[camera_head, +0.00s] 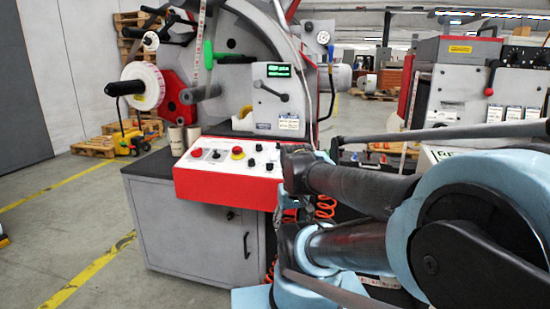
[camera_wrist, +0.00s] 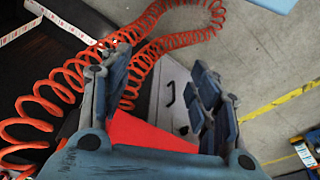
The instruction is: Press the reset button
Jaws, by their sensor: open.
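The control panel (camera_head: 225,187) has a red front and a white top. A red button (camera_head: 197,152), a red-and-yellow emergency-stop knob (camera_head: 237,153) and several small black controls stand on it. I cannot tell which control is the reset button; the labels are too small to read. My arm reaches in from the right, with its end by the panel's right end in the head view. In the wrist view my gripper (camera_wrist: 160,88) is open and empty, its fingers apart. A red panel part (camera_wrist: 145,134) shows between them; no buttons show there.
Orange coiled hoses (camera_wrist: 150,45) run close to my fingers in the wrist view. The grey cabinet (camera_head: 195,245) stands under the panel. The rewinder with a white reel (camera_head: 147,75) and a small green-lit display (camera_head: 278,71) rises behind. Floor is open at left.

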